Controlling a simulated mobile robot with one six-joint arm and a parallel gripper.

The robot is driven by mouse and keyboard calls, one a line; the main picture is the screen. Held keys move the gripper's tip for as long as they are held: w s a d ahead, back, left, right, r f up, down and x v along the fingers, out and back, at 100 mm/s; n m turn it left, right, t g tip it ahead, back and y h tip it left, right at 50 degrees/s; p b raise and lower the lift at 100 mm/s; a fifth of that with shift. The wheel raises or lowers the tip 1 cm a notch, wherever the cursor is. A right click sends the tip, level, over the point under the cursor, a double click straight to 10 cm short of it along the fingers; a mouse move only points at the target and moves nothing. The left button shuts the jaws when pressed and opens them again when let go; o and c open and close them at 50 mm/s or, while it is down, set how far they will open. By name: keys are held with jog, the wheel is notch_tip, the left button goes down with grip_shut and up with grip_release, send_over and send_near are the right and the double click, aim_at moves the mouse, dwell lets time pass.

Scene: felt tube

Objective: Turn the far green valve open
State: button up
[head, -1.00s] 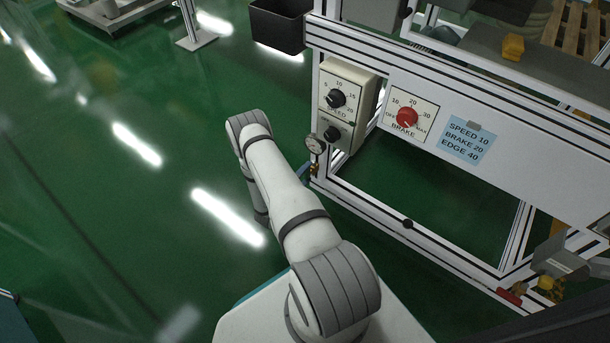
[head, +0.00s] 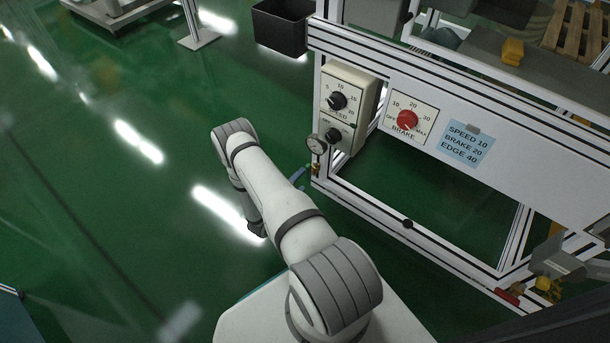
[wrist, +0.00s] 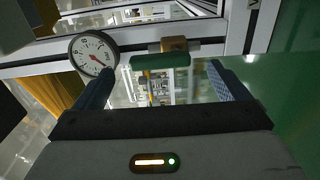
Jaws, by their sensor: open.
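In the wrist view a green valve handle (wrist: 158,62) lies crosswise in front of a brass valve body (wrist: 177,45). My gripper (wrist: 158,72) is open, one blue finger to the left of the handle and one to the right, with gaps on both sides. I cannot tell whether the fingertips reach the handle's depth. In the head view the brass valve (head: 316,168) sits low on the frame's near-left post, below the gauge. There a bit of my blue gripper (head: 300,174) shows just left of it. The green handle is not clear in that view.
A round gauge (wrist: 93,55) sits close to the left finger in the wrist view. A control box (head: 343,105) with knobs and a red brake dial (head: 407,119) are above. A red handle (head: 508,296) is at the frame's lower right. Green floor at left is open.

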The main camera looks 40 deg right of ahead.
jog(key=v, duration=0.3)
jog(key=shift+s+a+p, duration=0.1)
jog(key=shift+a+p, duration=0.1)
jog(key=shift+p, duration=0.1)
notch_tip(320, 180, up, 44)
jog(key=s+a+m+g+y+p, duration=0.15)
jog(key=m+g+y+p, duration=0.35)
jog(key=g+p, duration=0.75)
jog(key=s+a+r+t+y+p, duration=0.3)
jog(key=r+p, duration=0.4)
jog(key=r, duration=0.6)
jog(key=s+a+r+n+t+y+p, duration=0.1)
jog(key=s+a+r+t+y+p, duration=0.2)
jog(key=r, duration=1)
jog(key=s+a+r+t+y+p, duration=0.3)
jog(key=s+a+r+y+p, duration=0.3)
jog(key=s+a+r+p, duration=0.4)
notch_tip(320, 180, up, 3)
jog(key=shift+a+r+n+p, duration=0.2)
jog(key=shift+a+n+p, duration=0.1)
jog(key=shift+a+p, duration=0.45)
jog(key=shift+d+t, duration=0.1)
jog(key=shift+t, duration=0.15)
jog(key=shift+c, duration=0.5)
